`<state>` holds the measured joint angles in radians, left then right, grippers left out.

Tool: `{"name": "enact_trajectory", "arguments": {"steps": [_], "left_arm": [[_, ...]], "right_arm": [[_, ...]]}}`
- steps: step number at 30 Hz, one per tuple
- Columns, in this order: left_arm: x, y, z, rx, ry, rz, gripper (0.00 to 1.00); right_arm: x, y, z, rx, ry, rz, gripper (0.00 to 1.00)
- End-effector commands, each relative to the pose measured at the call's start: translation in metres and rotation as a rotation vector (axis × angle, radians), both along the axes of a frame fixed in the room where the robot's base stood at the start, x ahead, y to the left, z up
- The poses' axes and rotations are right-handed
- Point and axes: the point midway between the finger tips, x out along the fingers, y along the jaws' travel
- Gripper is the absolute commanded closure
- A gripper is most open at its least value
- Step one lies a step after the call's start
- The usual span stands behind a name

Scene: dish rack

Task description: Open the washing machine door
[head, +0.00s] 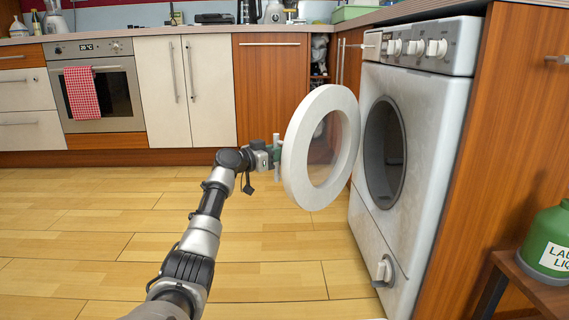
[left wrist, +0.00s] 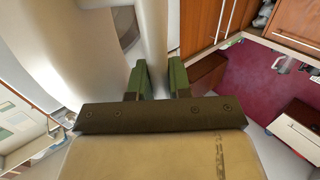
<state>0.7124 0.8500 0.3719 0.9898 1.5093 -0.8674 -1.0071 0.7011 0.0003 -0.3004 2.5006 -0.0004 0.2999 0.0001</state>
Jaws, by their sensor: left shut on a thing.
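The white washing machine (head: 420,225) stands at the right, with its dark round drum opening (head: 384,153) uncovered. Its round door (head: 293,150), a white ring with a clear window, stands wide open, swung out to the left of the opening. My left gripper (head: 277,152) is at the door's outer left edge, shut on it. In the left wrist view, the green fingers of my left gripper (left wrist: 159,80) are on either side of a pale part of the door (left wrist: 153,40). The exact contact is partly hidden. My right gripper is not in view.
The wooden floor (head: 250,265) is clear around my arm. Cabinets and an oven (head: 100,95) line the back wall. A green laundry liquid bottle (head: 550,240) stands on a low wooden stand at the right edge.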

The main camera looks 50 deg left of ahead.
Motion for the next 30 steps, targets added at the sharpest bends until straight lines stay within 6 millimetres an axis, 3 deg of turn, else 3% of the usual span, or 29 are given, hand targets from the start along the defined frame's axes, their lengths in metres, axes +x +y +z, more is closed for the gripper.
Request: {"name": "enact_trajectory", "arguments": {"steps": [8, 21, 22, 24, 27, 30], "left_arm": [[0.0003, 0.0127, 0.0005, -0.001, -0.002, -0.034, 1.0], [0.0007, 0.0136, 0.0003, 0.0, 0.001, -0.041, 1.0], [0.0007, 0.0136, 0.0002, 0.0, 0.001, -0.041, 0.8], [0.0007, 0.0135, 0.0002, 0.0, 0.001, -0.041, 0.69], [0.0007, 0.0136, 0.0002, 0.0, 0.001, -0.041, 0.57], [0.0006, 0.0137, 0.0001, 0.0, 0.001, -0.04, 0.57]], "right_arm": [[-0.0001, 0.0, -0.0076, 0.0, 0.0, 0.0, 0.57], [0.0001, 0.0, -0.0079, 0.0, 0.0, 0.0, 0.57], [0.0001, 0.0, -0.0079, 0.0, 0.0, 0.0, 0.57], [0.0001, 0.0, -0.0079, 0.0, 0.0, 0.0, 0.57], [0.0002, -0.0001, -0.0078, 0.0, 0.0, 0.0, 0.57], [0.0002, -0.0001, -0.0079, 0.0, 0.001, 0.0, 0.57]]}}
